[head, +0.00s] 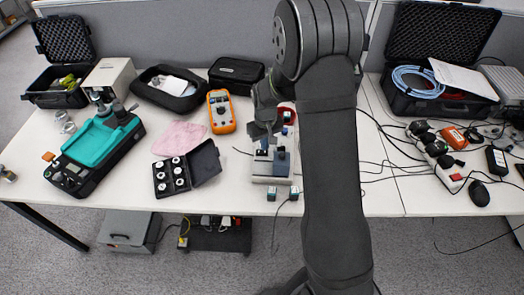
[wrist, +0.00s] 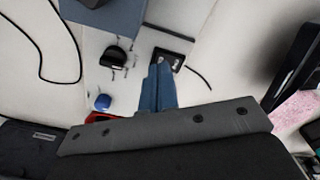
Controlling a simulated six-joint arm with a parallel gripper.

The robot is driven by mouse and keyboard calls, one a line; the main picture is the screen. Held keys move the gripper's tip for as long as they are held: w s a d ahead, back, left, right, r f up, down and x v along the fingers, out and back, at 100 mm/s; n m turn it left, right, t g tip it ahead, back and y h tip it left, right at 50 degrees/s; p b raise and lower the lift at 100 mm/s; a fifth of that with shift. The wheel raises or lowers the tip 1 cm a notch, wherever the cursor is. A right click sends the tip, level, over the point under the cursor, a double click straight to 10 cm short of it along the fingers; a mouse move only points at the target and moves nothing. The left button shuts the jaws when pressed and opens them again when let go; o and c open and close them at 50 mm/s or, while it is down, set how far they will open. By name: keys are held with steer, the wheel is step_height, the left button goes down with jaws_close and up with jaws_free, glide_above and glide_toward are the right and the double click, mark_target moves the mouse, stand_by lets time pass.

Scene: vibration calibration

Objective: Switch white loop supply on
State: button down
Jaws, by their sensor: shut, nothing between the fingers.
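A small white-and-grey supply box (head: 271,172) stands near the table's front edge in the head view, partly covered by my gripper. Its white panel (wrist: 130,83) fills the middle of the wrist view, with a black knob (wrist: 115,57) and a black rocker switch (wrist: 168,60). My gripper (head: 264,146) is above the box, pointing down. Its blue fingers (wrist: 158,68) are shut and empty, with their tips at the left edge of the rocker switch. I cannot tell whether they touch it, nor which way the rocker is set.
An orange multimeter (head: 221,112), a pink cloth (head: 178,138) and a black case of round white-topped pieces (head: 171,176) lie to the left. A power strip (head: 436,155) and cables lie to the right. A blue-capped piece (wrist: 102,102) is close to the fingers.

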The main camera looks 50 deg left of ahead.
steer(key=shift+f, duration=0.95)
stand_by(0.3)
steer(key=shift+r, duration=3.55)
steer(key=shift+f, duration=0.1)
